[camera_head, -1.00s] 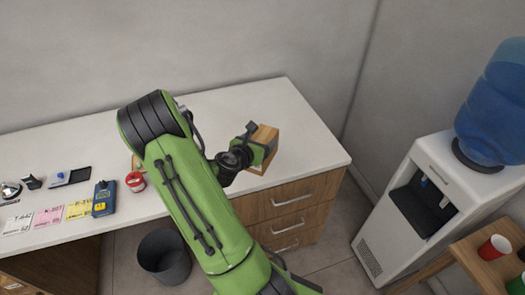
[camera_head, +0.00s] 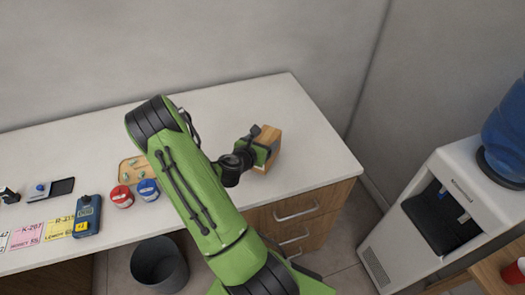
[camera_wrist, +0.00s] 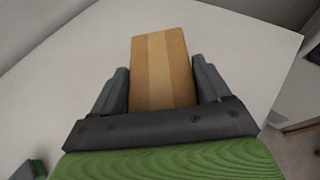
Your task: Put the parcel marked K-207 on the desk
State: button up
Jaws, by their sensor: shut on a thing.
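A brown cardboard parcel (camera_head: 268,146) with a lighter tape stripe is at the right part of the white desk (camera_head: 225,110). My gripper (camera_head: 262,150) is shut on it, with one finger on each side. The wrist view shows the parcel (camera_wrist: 163,70) between the two dark fingers (camera_wrist: 160,92), above the white desktop. No mark shows on the parcel's visible faces. I cannot tell whether its underside touches the desktop. A pink card reading K-207 (camera_head: 27,236) lies at the desk's left, among other cards.
A blue handheld device (camera_head: 87,216), a red tin (camera_head: 121,197), a blue tin (camera_head: 148,190) and a small wooden tray (camera_head: 130,168) stand left of my arm. A bin (camera_head: 160,265) is below. A water cooler (camera_head: 440,215) stands right. The desktop's back right is clear.

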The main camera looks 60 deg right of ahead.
jog(key=shift+f+b, duration=0.3)
jog(key=shift+f, duration=0.9)
jog(key=o, duration=1.6)
jog(key=shift+o, duration=0.2)
jog(key=shift+r, duration=0.15)
jog(key=p+v, duration=1)
jog(key=v, duration=0.2)
